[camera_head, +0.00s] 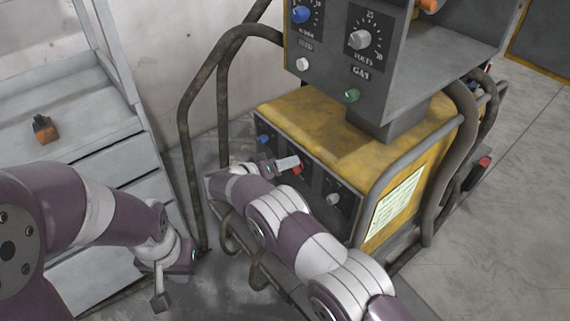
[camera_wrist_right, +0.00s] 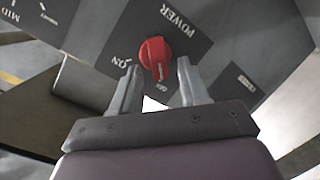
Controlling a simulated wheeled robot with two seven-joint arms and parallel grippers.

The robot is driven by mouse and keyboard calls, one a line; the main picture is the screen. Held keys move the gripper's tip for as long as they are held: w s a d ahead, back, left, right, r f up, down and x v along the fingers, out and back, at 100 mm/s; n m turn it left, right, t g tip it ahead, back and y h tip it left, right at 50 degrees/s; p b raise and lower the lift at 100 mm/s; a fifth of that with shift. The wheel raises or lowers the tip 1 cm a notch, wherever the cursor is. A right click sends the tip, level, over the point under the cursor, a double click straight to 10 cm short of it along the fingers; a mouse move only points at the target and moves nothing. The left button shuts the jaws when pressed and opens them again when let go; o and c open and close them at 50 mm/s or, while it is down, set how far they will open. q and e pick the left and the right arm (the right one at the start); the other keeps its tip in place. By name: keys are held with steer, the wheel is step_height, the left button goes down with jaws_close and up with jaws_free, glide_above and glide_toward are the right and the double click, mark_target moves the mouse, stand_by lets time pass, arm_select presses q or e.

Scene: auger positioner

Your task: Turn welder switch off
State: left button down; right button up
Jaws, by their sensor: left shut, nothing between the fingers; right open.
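The welder (camera_head: 320,130) is a yellow box with a dark front panel. Its red power switch (camera_wrist_right: 156,57) sits between the labels ON and OFF under the word POWER in the right wrist view. The switch's white mark points down toward OFF. It also shows in the head view (camera_head: 298,168), partly covered by my gripper. My right gripper (camera_wrist_right: 158,80) is open, its two fingers at either side of the switch's lower part; contact cannot be told. My left gripper (camera_head: 160,300) is shut and empty, hanging low at the left, away from the welder.
A grey control box (camera_head: 390,50) with dials stands above the welder. Dark bent tube rails (camera_head: 188,120) run around the welder's front and sides.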

steer(key=p+v, duration=0.1)
steer(key=v, duration=1.1)
steer(key=shift+a, duration=0.2)
steer(key=shift+s, duration=0.15)
